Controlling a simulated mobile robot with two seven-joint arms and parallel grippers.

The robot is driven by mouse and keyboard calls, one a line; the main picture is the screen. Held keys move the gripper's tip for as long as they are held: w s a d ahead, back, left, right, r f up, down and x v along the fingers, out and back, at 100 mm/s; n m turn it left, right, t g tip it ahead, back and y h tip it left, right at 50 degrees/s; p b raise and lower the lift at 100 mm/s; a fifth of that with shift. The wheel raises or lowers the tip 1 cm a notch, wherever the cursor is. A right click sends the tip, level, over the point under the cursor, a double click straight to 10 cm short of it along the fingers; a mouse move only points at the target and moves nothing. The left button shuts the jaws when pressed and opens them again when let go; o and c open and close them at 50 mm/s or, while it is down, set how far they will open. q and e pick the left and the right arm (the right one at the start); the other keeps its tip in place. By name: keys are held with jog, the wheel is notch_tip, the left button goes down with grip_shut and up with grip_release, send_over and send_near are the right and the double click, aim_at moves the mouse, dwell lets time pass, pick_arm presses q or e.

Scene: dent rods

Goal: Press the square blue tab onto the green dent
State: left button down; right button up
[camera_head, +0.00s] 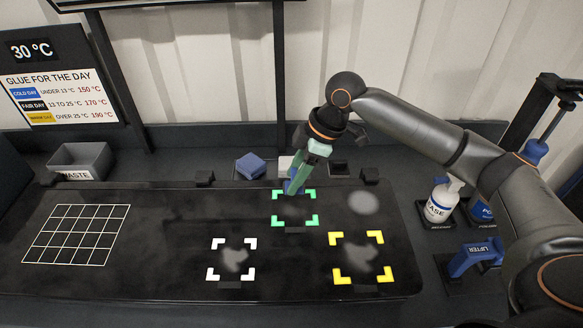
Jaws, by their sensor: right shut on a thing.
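My right gripper (295,188) comes in from the right and points down at the back edge of the green corner marks (312,221). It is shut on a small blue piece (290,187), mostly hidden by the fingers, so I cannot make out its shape. Whether it touches the panel is unclear. The green marks frame the green dent area on the dark panel (170,270); the dent itself is hard to see. A blue many-sided block (250,166) lies behind the panel, left of the gripper. My left gripper is not in view.
White corner marks (215,272) and yellow corner marks (374,238) frame grey smudges nearer me. A white grid (78,234) is at the left. A grey waste bin (80,158) stands back left. A white bottle (440,200) and the blue lifter (474,259) stand at the right.

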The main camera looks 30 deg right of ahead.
aim_at(300, 188)
jog(key=shift+s+f, duration=0.15)
jog(key=shift+f, duration=0.75)
notch_tip(300, 188, down, 3)
jog(key=b, duration=0.3)
jog(key=shift+f, duration=0.2)
jog(key=shift+f+b, duration=0.4)
jog(key=shift+b, duration=0.35)
jog(key=shift+r, duration=0.1)
jog(key=shift+p, duration=0.75)
jog(key=shift+p, duration=0.6)
jog(key=shift+f, duration=0.45)
